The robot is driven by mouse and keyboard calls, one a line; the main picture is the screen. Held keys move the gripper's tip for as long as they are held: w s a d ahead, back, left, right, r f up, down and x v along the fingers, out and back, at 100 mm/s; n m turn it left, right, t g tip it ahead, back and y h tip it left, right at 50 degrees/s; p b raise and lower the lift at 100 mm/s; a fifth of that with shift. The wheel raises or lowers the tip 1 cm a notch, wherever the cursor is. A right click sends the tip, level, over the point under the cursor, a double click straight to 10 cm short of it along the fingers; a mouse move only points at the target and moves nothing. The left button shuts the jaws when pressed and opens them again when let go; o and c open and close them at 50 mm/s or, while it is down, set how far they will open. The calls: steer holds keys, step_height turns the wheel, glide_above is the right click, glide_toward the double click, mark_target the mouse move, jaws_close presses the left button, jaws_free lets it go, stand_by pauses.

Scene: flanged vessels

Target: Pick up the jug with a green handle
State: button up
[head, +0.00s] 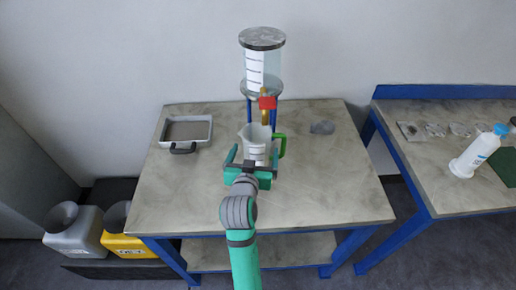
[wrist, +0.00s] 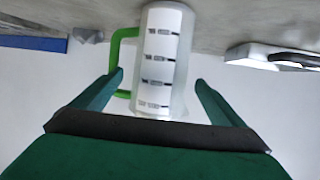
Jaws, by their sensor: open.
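The jug (head: 256,143) is a translucent white vessel with a white graduated label. Its green handle (head: 280,146) is on the right side in the head view. It stands on the table below a red-and-brass tap. In the wrist view the jug (wrist: 164,50) is ahead, with its green handle (wrist: 118,52) on the left. My gripper (head: 250,166) is open, just in front of the jug. In the wrist view the fingers (wrist: 160,85) are spread to either side of the jug's end, the left one close to the handle. Contact cannot be told.
A tall clear vessel (head: 263,62) on a blue stand rises behind the jug, its red tap (head: 267,103) close above. A grey tray (head: 187,130) lies left, a grey lump (head: 322,127) right. The table's front right is clear.

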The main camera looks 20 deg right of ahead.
steer(key=x, duration=0.5)
steer(key=shift+w+a+f, duration=0.1)
steer(key=shift+f, duration=0.05)
steer(key=shift+d, duration=0.25)
steer(key=c, duration=1.4)
steer(key=shift+o, duration=0.2)
steer(key=shift+a, duration=0.1)
